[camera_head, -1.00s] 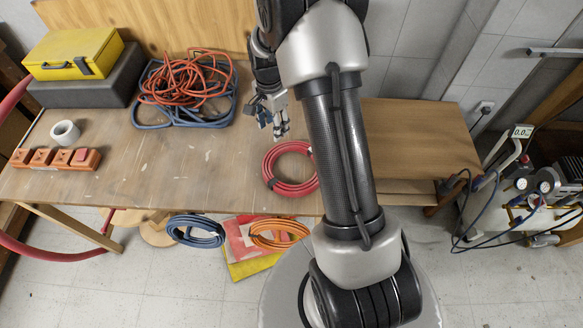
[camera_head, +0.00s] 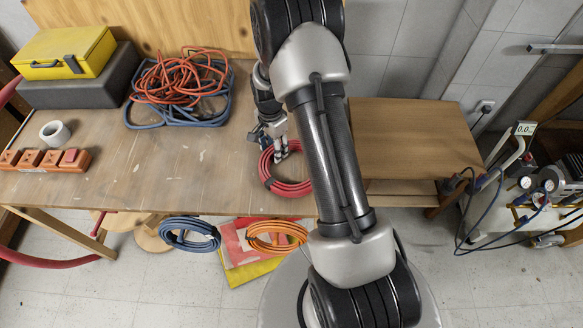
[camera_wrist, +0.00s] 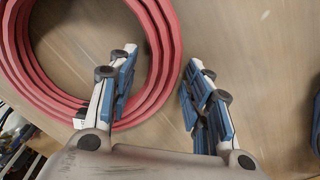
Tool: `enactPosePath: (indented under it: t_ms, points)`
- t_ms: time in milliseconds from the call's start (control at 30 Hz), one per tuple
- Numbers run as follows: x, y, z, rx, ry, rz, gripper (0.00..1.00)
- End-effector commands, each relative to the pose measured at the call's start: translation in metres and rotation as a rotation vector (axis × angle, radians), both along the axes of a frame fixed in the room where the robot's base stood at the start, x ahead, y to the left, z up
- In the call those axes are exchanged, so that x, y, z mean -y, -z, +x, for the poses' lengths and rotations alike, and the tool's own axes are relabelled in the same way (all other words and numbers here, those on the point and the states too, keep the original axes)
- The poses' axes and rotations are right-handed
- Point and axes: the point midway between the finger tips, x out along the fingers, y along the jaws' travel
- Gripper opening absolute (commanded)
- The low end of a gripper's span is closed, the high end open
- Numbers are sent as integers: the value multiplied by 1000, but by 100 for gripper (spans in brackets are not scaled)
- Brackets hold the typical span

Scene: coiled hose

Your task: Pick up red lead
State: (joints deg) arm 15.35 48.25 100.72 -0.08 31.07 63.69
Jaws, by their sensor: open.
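The red lead (camera_head: 290,189) is a round coil lying flat near the front edge of the wooden workbench. It shows large at the left of the wrist view (camera_wrist: 165,45), cut off by the top and left edges. My gripper (camera_head: 281,156) is open and empty, over the far side of the coil. In the wrist view my gripper (camera_wrist: 160,64) has one blue-padded finger over the inside of the ring and the other just outside it, with the coil's band between them in the picture. Whether the fingers touch the lead or hover above it I cannot tell. My arm hides part of the coil's right side.
On the workbench (camera_head: 150,190) lie a tangled orange and blue cable pile (camera_head: 180,85), a tape roll (camera_head: 55,133), an orange socket strip (camera_head: 45,160) and a yellow case (camera_head: 65,55). Blue (camera_head: 190,235) and orange coils (camera_head: 277,238) lie lower, beyond the front edge.

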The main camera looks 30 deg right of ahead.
Motion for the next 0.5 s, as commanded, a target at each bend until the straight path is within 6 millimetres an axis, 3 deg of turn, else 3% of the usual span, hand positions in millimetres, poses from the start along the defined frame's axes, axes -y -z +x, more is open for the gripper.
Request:
enactPosePath:
  t_ms: [133, 500]
  points:
    - [0, -2, 0, 1, 0, -1, 44]
    - [0, -2, 0, 1, 0, -1, 20]
